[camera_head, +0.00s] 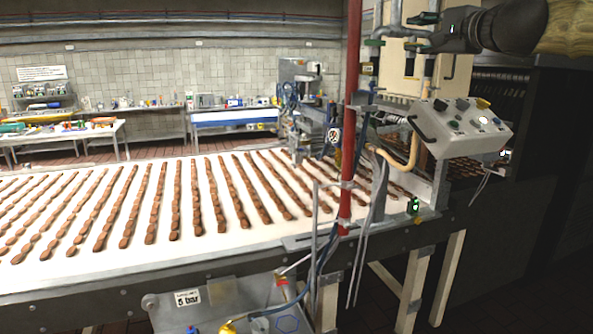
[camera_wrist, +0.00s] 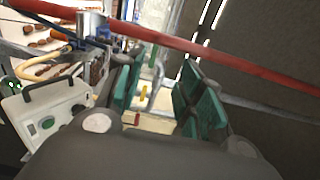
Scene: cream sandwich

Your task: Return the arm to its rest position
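My gripper (camera_head: 421,33) is at the upper right of the head view, in front of pale panels and grey pipes and above the control box. In the wrist view my gripper (camera_wrist: 162,92) has its two green-padded fingers spread apart. A pale surface and a small yellow part show in the gap between them. Nothing appears held. My dark wrist enters from the upper right in the head view.
The grey control box (camera_head: 462,126) is below my gripper; it also shows in the wrist view (camera_wrist: 45,118). A red vertical pole (camera_head: 352,120) stands left. The white conveyor (camera_head: 200,250) carries rows of brown pieces. A dark machine housing (camera_head: 545,140) is at right.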

